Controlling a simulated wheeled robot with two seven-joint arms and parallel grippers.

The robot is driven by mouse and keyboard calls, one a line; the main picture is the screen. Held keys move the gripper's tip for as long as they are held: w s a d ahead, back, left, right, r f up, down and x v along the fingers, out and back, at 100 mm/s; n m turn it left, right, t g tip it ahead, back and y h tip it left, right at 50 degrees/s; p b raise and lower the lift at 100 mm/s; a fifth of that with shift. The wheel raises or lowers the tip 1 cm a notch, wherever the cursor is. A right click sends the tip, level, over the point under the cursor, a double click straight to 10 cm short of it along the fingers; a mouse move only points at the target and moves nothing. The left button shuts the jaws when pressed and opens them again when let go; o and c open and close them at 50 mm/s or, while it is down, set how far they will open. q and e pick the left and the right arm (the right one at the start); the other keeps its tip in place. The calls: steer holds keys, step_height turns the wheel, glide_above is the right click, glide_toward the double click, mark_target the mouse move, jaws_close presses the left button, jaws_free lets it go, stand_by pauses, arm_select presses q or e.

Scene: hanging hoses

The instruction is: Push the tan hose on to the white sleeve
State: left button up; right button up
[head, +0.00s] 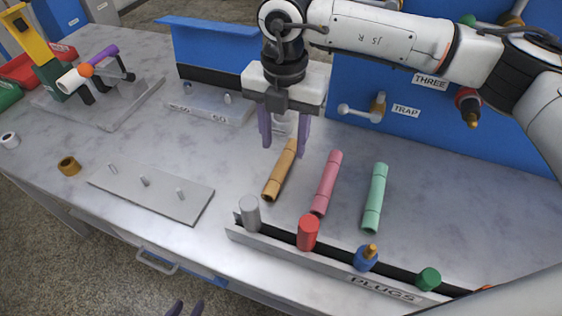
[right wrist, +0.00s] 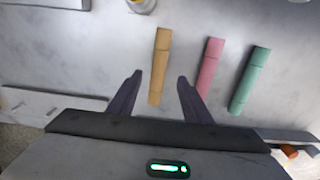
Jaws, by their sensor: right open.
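The tan hose (head: 281,172) lies on the bench, left of the pink and green hoses. My right gripper (head: 282,143) is open and empty over its far end. In the right wrist view, the tan hose (right wrist: 159,60) runs between the fingers (right wrist: 160,80), apparently below them. A white cylinder (head: 71,82), possibly the white sleeve, sits on a grey fixture at the far left. A short white ring (head: 9,140) stands at the left bench edge; I cannot tell which is the sleeve. My left gripper (head: 186,308) shows only its fingertips at the bottom edge, apart and empty.
The pink hose (head: 326,183) and green hose (head: 375,198) lie close beside the tan one. A plug rack (head: 330,268) stands in front. A grey plate with pegs (head: 150,190) lies left, near a brown ring (head: 69,166). A blue panel (head: 390,75) rises behind.

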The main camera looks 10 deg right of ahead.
mark_target(282, 164)
steer(key=f, duration=0.3)
steer(key=f+p, duration=0.1)
steer(key=f, duration=0.2)
steer(key=shift+s+a+f, duration=0.1)
steer(key=shift+a+f, duration=0.1)
steer(key=shift+f, duration=0.05)
jaws_close()
steer(key=shift+r, duration=0.1)
